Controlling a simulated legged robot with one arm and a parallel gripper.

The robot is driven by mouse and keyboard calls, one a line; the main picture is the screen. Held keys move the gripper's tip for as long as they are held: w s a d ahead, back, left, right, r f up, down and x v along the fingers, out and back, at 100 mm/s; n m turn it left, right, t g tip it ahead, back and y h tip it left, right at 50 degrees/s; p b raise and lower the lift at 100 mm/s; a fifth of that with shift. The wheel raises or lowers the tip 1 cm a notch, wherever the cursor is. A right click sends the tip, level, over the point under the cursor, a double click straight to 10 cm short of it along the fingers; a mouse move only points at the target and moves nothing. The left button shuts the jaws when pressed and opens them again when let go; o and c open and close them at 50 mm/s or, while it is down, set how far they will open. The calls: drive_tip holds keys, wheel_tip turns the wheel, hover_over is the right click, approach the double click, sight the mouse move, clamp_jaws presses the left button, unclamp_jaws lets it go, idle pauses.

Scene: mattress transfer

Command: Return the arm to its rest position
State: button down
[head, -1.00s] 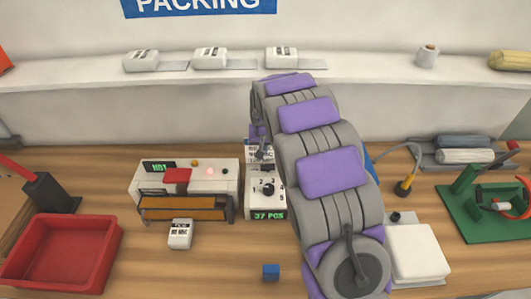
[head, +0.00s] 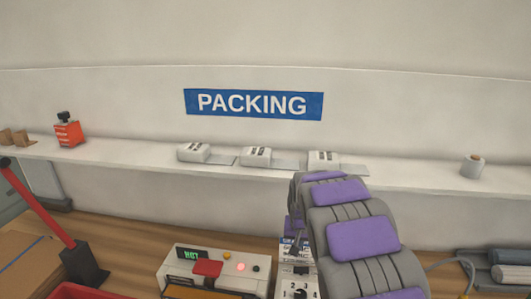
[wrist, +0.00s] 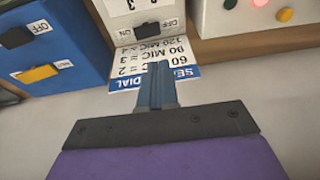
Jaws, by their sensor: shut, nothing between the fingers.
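My arm, grey with purple pads, reaches from the lower right of the head view toward the dial box (head: 298,283) on the bench. My gripper (wrist: 157,72) shows in the wrist view with its thin blue-grey fingers together and nothing between them. The fingers lie in front of a white and blue seal dial card (wrist: 185,66); I cannot tell whether they touch it. In the head view the fingers are hidden by the arm.
In the wrist view, a blue switch box (wrist: 45,50) stands left and a grey switch box (wrist: 140,22) ahead. The head view shows a sealer (head: 215,268) reading HOT, a red lever (head: 40,208) at left, and a wall shelf (head: 400,182) with white packs (head: 256,157).

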drive_tip(key=s+r+n+g, duration=0.1)
drive_tip(key=s+r+g, duration=0.1)
drive_tip(key=s, duration=2.1)
drive_tip(key=s+d+r+n+g, duration=0.1)
drive_tip(key=s+r+g, duration=0.2)
drive_tip(key=s, duration=1.9)
drive_tip(key=shift+s+r, duration=0.35)
drive_tip(key=shift+r, duration=0.5)
